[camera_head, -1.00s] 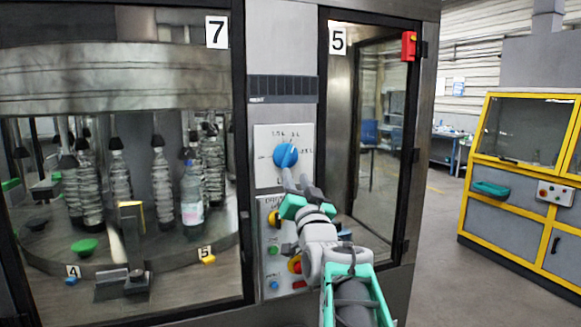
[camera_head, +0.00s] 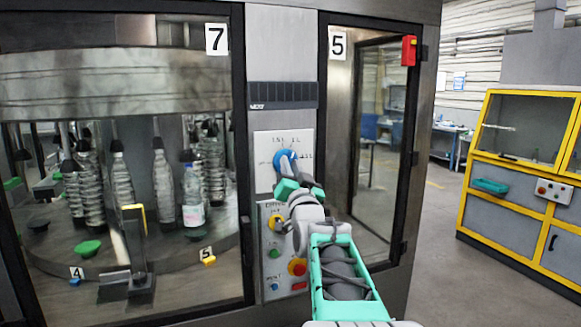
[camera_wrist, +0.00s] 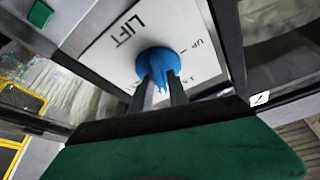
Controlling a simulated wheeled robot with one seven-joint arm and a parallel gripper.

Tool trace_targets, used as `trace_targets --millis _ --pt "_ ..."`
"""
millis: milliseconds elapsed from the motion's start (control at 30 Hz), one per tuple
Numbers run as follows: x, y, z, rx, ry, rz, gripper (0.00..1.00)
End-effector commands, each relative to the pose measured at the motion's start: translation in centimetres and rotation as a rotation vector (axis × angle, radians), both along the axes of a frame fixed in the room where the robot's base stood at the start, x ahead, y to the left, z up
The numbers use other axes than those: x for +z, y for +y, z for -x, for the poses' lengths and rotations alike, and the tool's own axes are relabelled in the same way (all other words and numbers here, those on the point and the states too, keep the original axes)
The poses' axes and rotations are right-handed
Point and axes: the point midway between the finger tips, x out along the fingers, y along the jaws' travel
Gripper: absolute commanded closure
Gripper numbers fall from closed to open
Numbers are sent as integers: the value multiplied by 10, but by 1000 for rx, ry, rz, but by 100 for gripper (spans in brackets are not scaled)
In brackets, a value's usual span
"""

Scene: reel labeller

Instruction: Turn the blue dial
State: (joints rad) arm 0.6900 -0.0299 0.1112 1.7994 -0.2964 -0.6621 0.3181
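The blue dial (camera_head: 284,157) is on a white plate (camera_head: 266,178) on the machine's front post. In the wrist view the dial (camera_wrist: 157,60) sits on the plate marked LIFT (camera_wrist: 118,45), with other marks around it. My gripper (camera_head: 288,170) is at the dial and hides its lower part in the head view. In the wrist view the two dark fingers of my gripper (camera_wrist: 161,80) stand apart, one on each side of the dial's raised blue grip. Whether they touch the grip is hard to tell.
Glass doors flank the post. Behind the left one are several bottles. A yellow-framed cabinet (camera_head: 520,180) stands to the right, with open floor before it.

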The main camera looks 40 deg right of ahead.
Motion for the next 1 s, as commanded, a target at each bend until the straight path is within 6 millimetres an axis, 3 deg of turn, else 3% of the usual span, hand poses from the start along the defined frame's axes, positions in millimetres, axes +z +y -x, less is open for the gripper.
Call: trace_targets --millis 233,1000 --pt "0 0 0 0 0 0 100" --pt "-8 -1 0 0 23 79 100"
